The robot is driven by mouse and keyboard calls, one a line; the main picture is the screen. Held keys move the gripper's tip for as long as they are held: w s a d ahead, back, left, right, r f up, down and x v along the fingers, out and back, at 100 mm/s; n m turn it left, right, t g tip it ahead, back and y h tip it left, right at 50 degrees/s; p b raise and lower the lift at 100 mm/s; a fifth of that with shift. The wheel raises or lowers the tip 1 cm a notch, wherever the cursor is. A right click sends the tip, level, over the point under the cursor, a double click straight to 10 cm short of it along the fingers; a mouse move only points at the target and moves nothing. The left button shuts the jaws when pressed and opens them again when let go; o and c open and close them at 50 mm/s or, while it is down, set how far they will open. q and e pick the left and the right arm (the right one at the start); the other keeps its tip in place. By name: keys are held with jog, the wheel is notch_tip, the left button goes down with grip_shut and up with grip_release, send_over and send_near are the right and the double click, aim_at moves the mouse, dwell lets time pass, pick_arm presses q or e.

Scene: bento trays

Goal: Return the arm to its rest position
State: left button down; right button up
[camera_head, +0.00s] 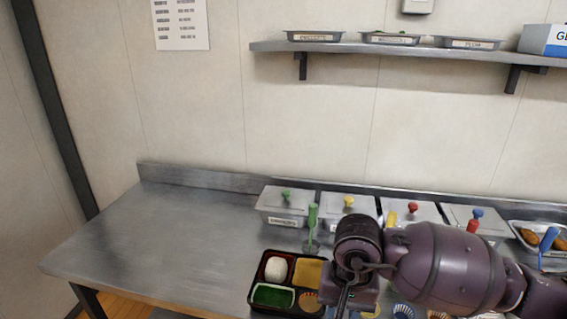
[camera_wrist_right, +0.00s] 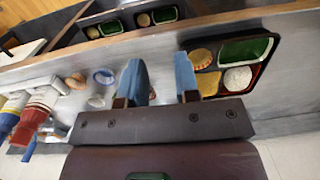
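My right arm (camera_head: 440,265) reaches in from the right in the head view, with its wrist and gripper (camera_head: 345,300) pointing down beside a black bento tray (camera_head: 254,284). In the right wrist view my right gripper (camera_wrist_right: 163,82) has two blue fingers standing apart, with nothing seen between them. The same tray (camera_wrist_right: 262,68) lies to the right of the fingers there. It holds a white rice ball (camera_head: 276,269), a yellow slab (camera_head: 309,272), a green-lined piece (camera_head: 272,296) and a round golden item (camera_head: 310,302). My left gripper is not in view.
Lidded containers (camera_head: 283,207) with coloured knobs line the counter's back. A green-handled utensil (camera_head: 312,222) stands close to my wrist. Small cups (camera_head: 403,311) sit under my arm. A wall shelf (camera_head: 400,50) hangs above. The left counter (camera_head: 170,235) is clear.

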jog(key=s+a+r+m+g+y, duration=0.35)
jog(key=s+a+m+y, duration=0.45)
jog(key=a+m+y, duration=0.55)
jog(key=w+d+f+m+t+y, duration=0.1)
jog(key=w+d+m+t, duration=0.2)
jog(key=d+m+t, duration=0.8)
jog(key=w+f+m+t+y, duration=0.1)
jog(key=w+m+t+y, duration=0.15)
jog(key=m+t, duration=0.95)
jog(key=d+f+m+g+h, duration=0.1)
jog(key=d+f+m+h, duration=0.7)
jog(key=m, duration=0.8)
jog(key=s+d+f+m+g+h, duration=0.7)
jog(key=s+d+f+m+h, duration=0.2)
jog(key=f+m, duration=0.6)
jog(key=s+d+m, duration=0.1)
jog(key=s+d, duration=0.1)
jog(key=s, duration=0.1)
jog(key=shift+d+f+h, duration=0.3)
jog(key=shift+f, duration=0.05)
